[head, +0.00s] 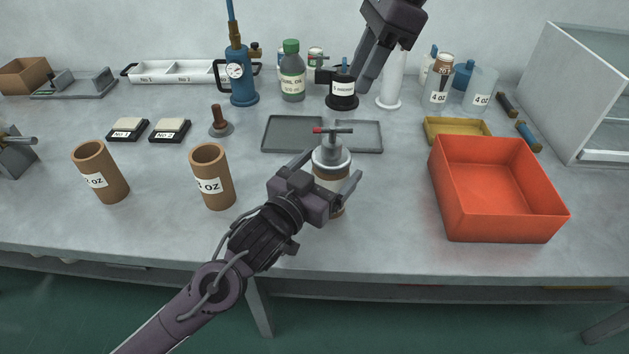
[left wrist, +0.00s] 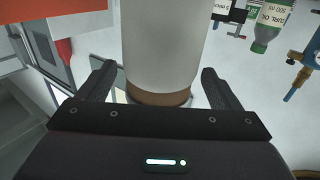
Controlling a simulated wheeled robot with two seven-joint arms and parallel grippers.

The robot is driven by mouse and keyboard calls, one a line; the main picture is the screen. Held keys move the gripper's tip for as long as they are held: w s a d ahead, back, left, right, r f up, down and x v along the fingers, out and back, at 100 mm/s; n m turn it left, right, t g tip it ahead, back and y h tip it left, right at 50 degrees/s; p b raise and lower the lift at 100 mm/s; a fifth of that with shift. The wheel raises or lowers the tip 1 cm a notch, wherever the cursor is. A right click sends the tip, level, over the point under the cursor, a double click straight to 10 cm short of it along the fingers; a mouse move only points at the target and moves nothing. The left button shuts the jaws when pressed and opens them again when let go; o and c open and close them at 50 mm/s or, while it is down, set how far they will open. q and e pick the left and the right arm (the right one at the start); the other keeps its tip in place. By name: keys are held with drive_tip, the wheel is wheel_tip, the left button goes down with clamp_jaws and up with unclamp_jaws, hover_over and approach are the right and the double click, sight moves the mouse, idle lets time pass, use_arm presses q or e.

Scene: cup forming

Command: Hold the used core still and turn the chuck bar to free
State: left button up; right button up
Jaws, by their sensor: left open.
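The used core (head: 331,172) stands upright on the bench, a brown and pale cylinder with a grey metal top. The chuck bar (head: 333,130) lies across that top and has a red end at its left. My left gripper (head: 328,176) is open, with one finger on each side of the core. In the left wrist view, the pale cylinder with its brown band (left wrist: 160,97) stands between the two spread fingers, with gaps visible. My right gripper (head: 378,68) hangs at the back near a black labelled pot; its finger opening is unclear.
An orange-red bin (head: 500,215) stands at the right. Two brown cores (head: 101,172) (head: 212,177) stand at the left. Grey trays (head: 291,134) lie behind the chuck. A blue pump (head: 242,88), a green-capped bottle (head: 292,75) and the black pot (head: 342,98) stand behind. The front bench is mostly clear.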

use_arm(q)
drive_tip(key=shift+x, duration=0.8)
drive_tip(key=c, duration=1.1)
drive_tip(key=shift+c, duration=0.2)
